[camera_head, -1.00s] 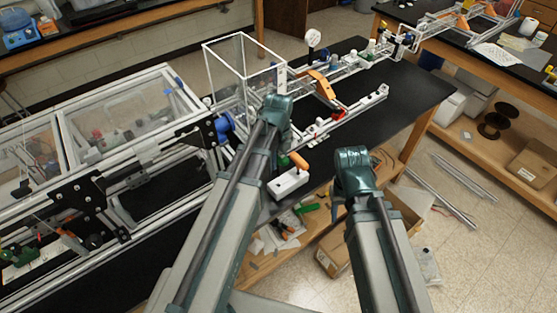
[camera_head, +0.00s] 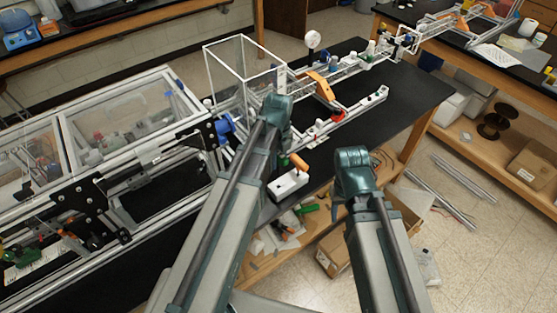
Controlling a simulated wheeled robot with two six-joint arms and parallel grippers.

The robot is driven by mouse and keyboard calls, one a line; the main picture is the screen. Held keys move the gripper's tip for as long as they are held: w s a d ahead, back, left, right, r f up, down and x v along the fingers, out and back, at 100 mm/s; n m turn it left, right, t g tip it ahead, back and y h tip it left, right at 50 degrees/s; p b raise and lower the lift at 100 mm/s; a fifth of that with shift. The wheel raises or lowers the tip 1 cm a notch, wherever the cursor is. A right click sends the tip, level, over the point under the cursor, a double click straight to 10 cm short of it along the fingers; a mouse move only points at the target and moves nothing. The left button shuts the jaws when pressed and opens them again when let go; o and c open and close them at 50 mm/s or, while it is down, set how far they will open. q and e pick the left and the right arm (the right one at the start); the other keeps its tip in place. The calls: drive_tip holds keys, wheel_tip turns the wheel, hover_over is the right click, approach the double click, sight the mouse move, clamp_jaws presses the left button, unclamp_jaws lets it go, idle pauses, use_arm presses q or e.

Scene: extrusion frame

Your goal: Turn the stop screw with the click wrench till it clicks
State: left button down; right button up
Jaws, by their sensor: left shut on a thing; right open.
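My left gripper (camera_head: 277,106) is at the near side of the extrusion frame (camera_head: 352,112), beside the clear box. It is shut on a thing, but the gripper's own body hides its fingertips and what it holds. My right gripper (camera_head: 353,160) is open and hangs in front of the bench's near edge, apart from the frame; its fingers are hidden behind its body. An orange-handled tool (camera_head: 298,161) stands in a white block (camera_head: 288,184) on the bench, between the two arms. I cannot tell whether it is the click wrench. I cannot make out the stop screw.
A clear box with white edges (camera_head: 208,66) stands behind my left gripper. An orange curved piece (camera_head: 321,85) and a round dial (camera_head: 312,39) sit along the frame. A large framed enclosure (camera_head: 150,140) fills the left. The black bench top (camera_head: 412,93) is clear at the right.

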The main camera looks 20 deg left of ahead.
sight(279, 152)
use_arm(q)
drive_tip(key=shift+r+p, duration=3)
drive_tip(key=shift+r, duration=0.2)
use_arm(e)
wheel_tip(279, 152, up, 6)
use_arm(q)
drive_tip(key=shift+w+f, duration=0.1)
use_arm(e)
drive_tip(key=shift+r, duration=0.1)
